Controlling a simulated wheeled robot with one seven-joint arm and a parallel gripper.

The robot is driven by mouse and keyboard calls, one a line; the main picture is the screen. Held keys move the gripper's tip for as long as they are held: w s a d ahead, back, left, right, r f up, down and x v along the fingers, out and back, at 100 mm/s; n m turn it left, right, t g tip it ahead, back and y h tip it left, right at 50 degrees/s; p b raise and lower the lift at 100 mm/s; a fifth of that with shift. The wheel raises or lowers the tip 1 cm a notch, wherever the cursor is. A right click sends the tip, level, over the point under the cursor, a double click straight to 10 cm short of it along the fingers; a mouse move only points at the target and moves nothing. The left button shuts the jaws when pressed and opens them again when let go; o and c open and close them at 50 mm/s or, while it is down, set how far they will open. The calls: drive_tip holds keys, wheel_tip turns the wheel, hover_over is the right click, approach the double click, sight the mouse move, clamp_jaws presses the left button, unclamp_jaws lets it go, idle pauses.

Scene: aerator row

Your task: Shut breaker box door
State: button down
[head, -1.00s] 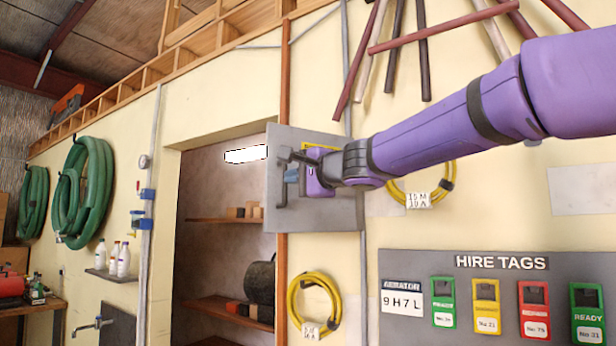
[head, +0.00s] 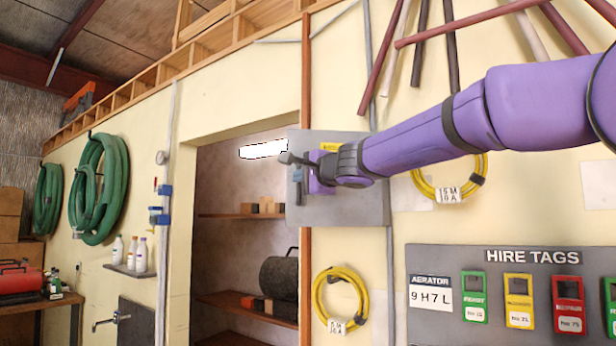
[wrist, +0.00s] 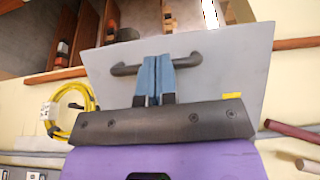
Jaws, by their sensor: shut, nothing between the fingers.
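The breaker box door (head: 350,207) is a flat grey panel at the wall beside the doorway, with a yellow label near its top. My gripper (head: 297,180) is at its left part. In the wrist view the door (wrist: 225,75) fills the middle, with a dark bar handle (wrist: 125,69) across it. My gripper's blue fingers (wrist: 158,75) are together, over the middle of the handle, with nothing seen between them. I cannot tell whether they touch the door. The box behind the door is hidden, and whether the door is flush cannot be told.
A yellow cable coil (head: 340,300) hangs below the door, and another coil (head: 450,180) hangs to its right. The hire tags board (head: 510,290) is at lower right. A doorway with shelves (head: 240,215) opens at left. Pipes (head: 455,50) lean above.

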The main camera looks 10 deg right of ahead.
drive_tip(key=w+m+t+h, duration=0.2)
drive_tip(key=w+m+h, duration=0.5)
drive_tip(key=w+h, duration=0.4)
drive_tip(key=w, duration=0.5)
drive_tip(key=shift+w+d+r+m+h, duration=0.15)
drive_tip(key=shift+w+d+m+h, duration=0.15)
drive_tip(key=shift+w+d, duration=0.1)
drive_tip(key=shift+d+r, duration=0.1)
drive_tip(key=shift+r, duration=0.05)
drive_tip(key=shift+s, duration=0.1)
